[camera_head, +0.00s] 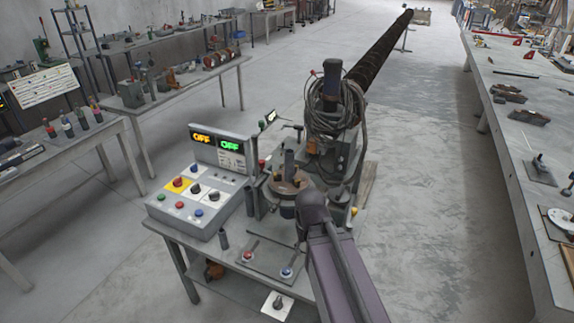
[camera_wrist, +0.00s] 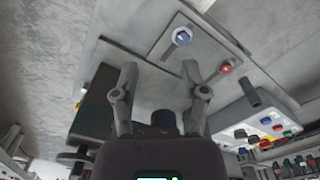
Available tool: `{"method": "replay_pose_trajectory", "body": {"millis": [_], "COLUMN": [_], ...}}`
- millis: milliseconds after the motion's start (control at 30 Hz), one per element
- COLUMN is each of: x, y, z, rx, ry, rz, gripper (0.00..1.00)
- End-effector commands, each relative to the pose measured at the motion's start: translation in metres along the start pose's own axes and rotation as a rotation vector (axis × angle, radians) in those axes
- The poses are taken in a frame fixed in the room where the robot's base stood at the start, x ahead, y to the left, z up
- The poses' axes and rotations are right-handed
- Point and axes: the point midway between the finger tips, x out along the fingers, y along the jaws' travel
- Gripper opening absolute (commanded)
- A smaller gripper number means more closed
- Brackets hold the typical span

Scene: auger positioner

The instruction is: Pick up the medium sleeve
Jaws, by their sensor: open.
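No part is plainly marked as the medium sleeve, and I cannot tell which one it is. A small dark upright cylinder (camera_head: 223,238) stands on the bench in front of the control box. It also shows at the right in the wrist view (camera_wrist: 250,93). Another dark cylinder (camera_head: 289,163) stands upright in the round holder (camera_head: 276,184) of the positioner. My gripper (camera_wrist: 160,70) is open with nothing between its fingertips, above the bench by the button plate. In the head view my arm hides its fingertips.
The control box (camera_head: 199,202) has two displays reading OFF. A plate with red and blue buttons (camera_head: 266,260) lies at the bench front. Several dark cylinders with coloured tops (camera_head: 67,126) stand on the left table. A long dark auger (camera_head: 382,55) extends behind the cable-wrapped machine.

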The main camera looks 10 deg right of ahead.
Motion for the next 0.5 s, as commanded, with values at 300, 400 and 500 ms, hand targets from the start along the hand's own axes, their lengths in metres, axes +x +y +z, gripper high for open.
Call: {"method": "replay_pose_trajectory", "body": {"millis": [300, 400, 500], "x": [-0.001, -0.005, -0.013], "y": [0.000, 0.000, 0.000], "z": [-0.001, -0.004, -0.010], "rx": [0.000, 0.000, -0.001], "ry": [0.001, 0.005, 0.014], "rz": [0.000, 0.000, -0.001], "gripper": [0.90, 0.91, 0.91]}}
